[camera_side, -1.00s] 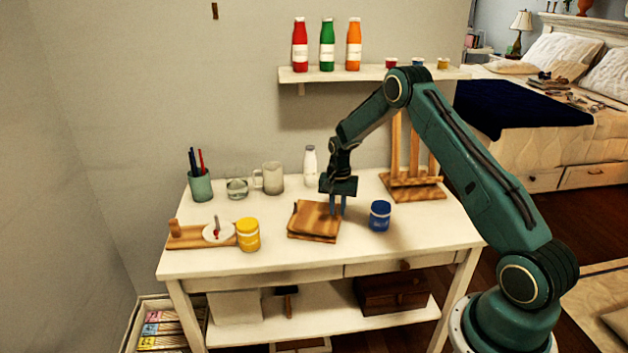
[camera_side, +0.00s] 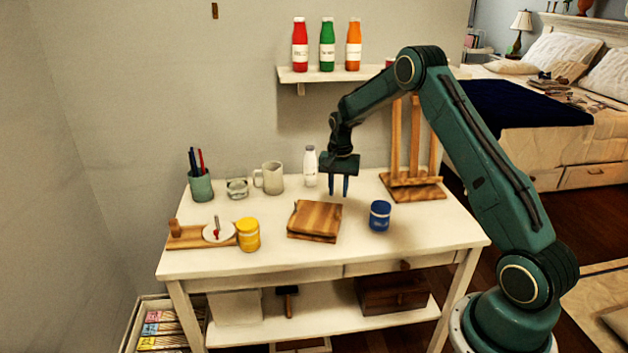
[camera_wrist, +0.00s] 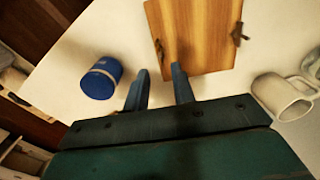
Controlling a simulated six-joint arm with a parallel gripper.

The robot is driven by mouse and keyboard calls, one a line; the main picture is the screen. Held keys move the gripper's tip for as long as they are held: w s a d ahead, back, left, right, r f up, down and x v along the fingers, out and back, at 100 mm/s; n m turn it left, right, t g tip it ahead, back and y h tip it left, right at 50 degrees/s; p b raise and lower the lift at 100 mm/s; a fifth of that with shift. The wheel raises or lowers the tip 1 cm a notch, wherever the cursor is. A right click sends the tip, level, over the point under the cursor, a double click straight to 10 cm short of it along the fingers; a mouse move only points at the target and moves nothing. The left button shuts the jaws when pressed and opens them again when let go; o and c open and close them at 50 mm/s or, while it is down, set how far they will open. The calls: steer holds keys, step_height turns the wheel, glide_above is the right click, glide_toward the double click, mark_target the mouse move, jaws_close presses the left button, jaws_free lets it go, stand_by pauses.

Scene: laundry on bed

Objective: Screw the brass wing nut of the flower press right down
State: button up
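The flower press (camera_side: 314,220) is a flat stack of striped wooden boards on the white table. In the wrist view the press (camera_wrist: 198,35) lies just beyond my fingertips. A small dark brown fitting (camera_wrist: 239,34) is at its right edge, and another (camera_wrist: 160,49) is at its left edge near my fingers. I cannot tell which is the brass wing nut or how far down it sits. My gripper (camera_side: 339,193) hangs above the table, up and right of the press. In the wrist view my gripper (camera_wrist: 160,70) is open, its two blue fingers apart with nothing between them.
A blue jar (camera_side: 380,216) stands right of the press, a yellow jar (camera_side: 248,235) to its left. A mug (camera_side: 270,178), a white bottle (camera_side: 310,166) and a wooden stand (camera_side: 412,187) are behind. The front table strip is clear.

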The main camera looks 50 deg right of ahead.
step_height(320, 180, up, 7)
stand_by(0.3)
stand_by(0.4)
steer(key=s+a+r+n+t, duration=0.1)
steer(key=s+a+r+n, duration=0.2)
steer(key=s+a+r, duration=0.35)
steer(key=s+a+r+n+t, duration=0.2)
steer(key=s+a+r+n, duration=0.15)
steer(key=a+r, duration=0.6)
steer(key=s+a+r+n+t, duration=0.1)
steer(key=s+a+n, duration=0.2)
steer(key=s, duration=0.7)
steer(key=s+a+r+n+t, duration=0.1)
steer(key=s+a+n, duration=0.2)
steer(key=s, duration=0.8)
steer(key=shift+s+a+t, duration=0.15)
steer(key=shift+a+t, duration=0.15)
steer(key=shift+a, duration=1)
steer(key=shift+n, duration=0.25)
